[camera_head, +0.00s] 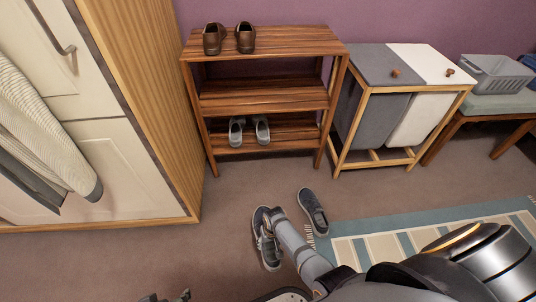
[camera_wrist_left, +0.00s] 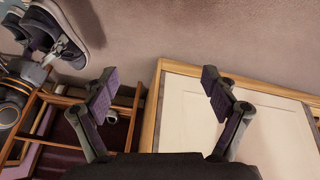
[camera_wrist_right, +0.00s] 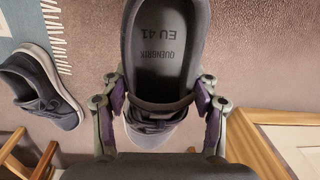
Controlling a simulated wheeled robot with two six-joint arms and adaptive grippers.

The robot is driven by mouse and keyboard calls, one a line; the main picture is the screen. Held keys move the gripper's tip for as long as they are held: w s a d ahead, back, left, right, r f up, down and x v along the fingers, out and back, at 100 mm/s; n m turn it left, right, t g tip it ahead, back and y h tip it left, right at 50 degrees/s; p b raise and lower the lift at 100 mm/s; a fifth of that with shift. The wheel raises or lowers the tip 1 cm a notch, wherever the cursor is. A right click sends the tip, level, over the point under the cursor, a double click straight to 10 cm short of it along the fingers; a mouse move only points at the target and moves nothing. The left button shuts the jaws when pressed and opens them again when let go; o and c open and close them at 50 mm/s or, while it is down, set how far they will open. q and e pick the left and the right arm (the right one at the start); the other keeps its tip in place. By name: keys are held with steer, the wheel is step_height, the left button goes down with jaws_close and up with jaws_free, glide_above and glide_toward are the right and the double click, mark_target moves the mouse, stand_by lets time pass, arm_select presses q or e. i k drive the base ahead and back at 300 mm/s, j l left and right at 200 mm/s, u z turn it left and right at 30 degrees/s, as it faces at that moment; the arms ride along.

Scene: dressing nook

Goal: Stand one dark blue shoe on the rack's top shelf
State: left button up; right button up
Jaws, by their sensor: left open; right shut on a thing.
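My right gripper (camera_head: 268,222) is shut on a dark blue shoe (camera_head: 266,246). In the right wrist view this shoe (camera_wrist_right: 160,50) sits between the two fingers, its opening facing the camera and its insole lettering visible. It looks larger than the other dark blue shoe (camera_wrist_right: 40,85) and seems to be above the floor. That other shoe (camera_head: 313,211) stands on the floor by the rug corner. The wooden rack (camera_head: 265,97) is at the back; its top shelf (camera_head: 290,40) holds brown shoes at the left. My left gripper (camera_wrist_left: 160,92) is open and empty.
The brown shoes (camera_head: 229,38) leave the top shelf's right part clear. The middle shelf is empty. Grey shoes (camera_head: 249,132) stand on the bottom shelf. A laundry hamper (camera_head: 398,100) stands right of the rack, a wardrobe (camera_head: 140,90) left.

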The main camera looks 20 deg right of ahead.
mark_target(280, 38)
steer(key=i+z, duration=0.3)
steer(key=i, duration=0.2)
steer(key=i+j+z, duration=0.1)
steer(key=i+z, duration=0.2)
steer(key=i, duration=0.2)
